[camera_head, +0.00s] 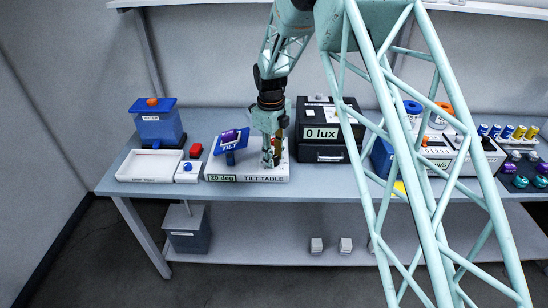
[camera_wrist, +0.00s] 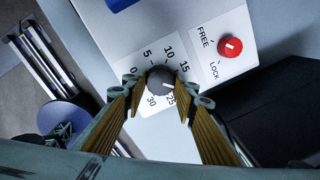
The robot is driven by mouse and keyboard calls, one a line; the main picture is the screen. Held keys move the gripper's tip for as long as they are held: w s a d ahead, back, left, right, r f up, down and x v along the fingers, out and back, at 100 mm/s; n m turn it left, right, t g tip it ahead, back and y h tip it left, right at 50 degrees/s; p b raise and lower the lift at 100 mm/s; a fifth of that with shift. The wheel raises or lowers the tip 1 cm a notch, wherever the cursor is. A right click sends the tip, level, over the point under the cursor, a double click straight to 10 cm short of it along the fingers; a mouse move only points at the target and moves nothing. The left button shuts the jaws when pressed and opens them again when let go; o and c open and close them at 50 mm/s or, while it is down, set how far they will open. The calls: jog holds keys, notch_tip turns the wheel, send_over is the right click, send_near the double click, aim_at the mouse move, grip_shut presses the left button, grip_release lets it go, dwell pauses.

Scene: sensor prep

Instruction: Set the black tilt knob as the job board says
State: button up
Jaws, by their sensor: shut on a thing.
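The dark tilt knob (camera_wrist: 160,80) sits on a white dial plate numbered 0 to 30 in the wrist view. My gripper (camera_wrist: 160,88) is shut on it, one finger at each side. The knob's pale mark points right and slightly down, toward a part of the scale hidden by the right finger. In the head view my gripper (camera_head: 270,155) is at the right part of the white tilt table (camera_head: 250,179), and the knob is hidden there. The table's readout (camera_head: 222,178) reads 20 deg. The blue tilt plate (camera_head: 231,145) is tilted and carries a purple item. I see no job board.
A red FREE/LOCK knob (camera_wrist: 231,48) is beside the dial; its setting is hard to tell. A black box (camera_head: 325,135) reading 0 lux stands right of my gripper. A white tray (camera_head: 148,166) and a red button (camera_head: 195,150) are at the left.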

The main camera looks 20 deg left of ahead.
jog(key=o, duration=0.8)
jog(key=shift+o, duration=0.2)
jog(key=shift+r, duration=0.1)
notch_tip(320, 180, up, 12)
jog(key=shift+s, duration=0.35)
jog(key=shift+a, duration=0.1)
